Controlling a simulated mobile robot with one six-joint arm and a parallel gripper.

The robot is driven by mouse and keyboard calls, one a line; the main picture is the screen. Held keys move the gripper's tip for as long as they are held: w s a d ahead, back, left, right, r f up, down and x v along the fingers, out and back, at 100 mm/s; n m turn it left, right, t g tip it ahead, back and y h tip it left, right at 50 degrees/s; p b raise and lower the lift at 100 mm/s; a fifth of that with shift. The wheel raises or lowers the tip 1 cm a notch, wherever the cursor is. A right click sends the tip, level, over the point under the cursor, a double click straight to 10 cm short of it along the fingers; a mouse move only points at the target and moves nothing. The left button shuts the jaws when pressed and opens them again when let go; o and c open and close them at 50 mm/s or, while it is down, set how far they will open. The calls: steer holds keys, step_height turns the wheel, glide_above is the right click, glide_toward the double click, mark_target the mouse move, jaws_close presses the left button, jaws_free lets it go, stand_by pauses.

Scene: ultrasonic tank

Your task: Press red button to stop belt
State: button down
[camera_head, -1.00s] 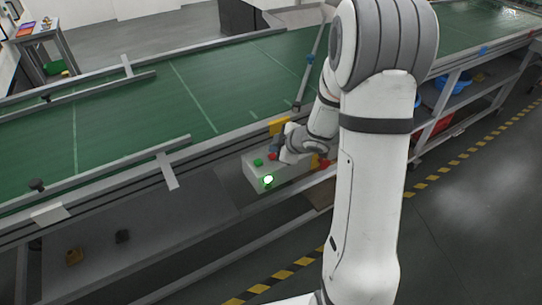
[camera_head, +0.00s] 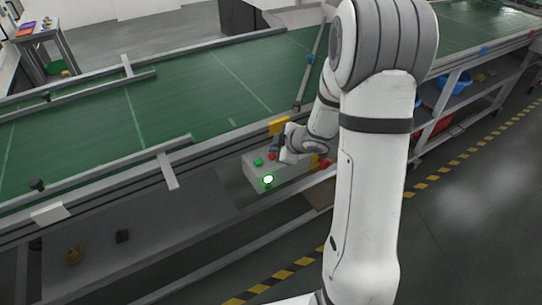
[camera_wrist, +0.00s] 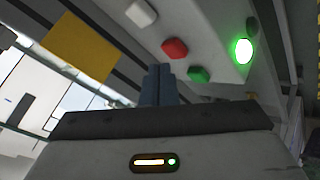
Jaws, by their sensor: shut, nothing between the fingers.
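The control box (camera_head: 256,175) hangs on the near side of the conveyor. On it are a red button (camera_head: 272,156), a green button (camera_head: 258,162) and a lit green lamp (camera_head: 268,180). In the wrist view the red button (camera_wrist: 174,48) lies just beyond my gripper's fingertips (camera_wrist: 158,70), slightly right of them, with the green button (camera_wrist: 198,74) to its right and the lit lamp (camera_wrist: 243,50) farther right. My gripper (camera_head: 275,151) is shut and empty, close to the red button. I cannot tell whether it touches it.
The green belt (camera_head: 90,130) has side rails along it. A larger red knob (camera_head: 325,163) is at the box's right end. A yellow plate (camera_head: 279,125) is behind the box, and a white button (camera_wrist: 141,13) shows in the wrist view. A shelf with a blue bin (camera_head: 455,82) is at right.

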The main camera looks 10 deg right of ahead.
steer(key=shift+w+f, duration=0.1)
steer(key=shift+f, duration=0.25)
steer(key=shift+f+b, duration=0.45)
stand_by(0.7)
steer(key=shift+r, duration=0.15)
steer(key=shift+r+p, duration=0.75)
steer(key=shift+p, duration=0.2)
step_height(320, 180, up, 5)
steer(key=p, duration=0.5)
stand_by(0.3)
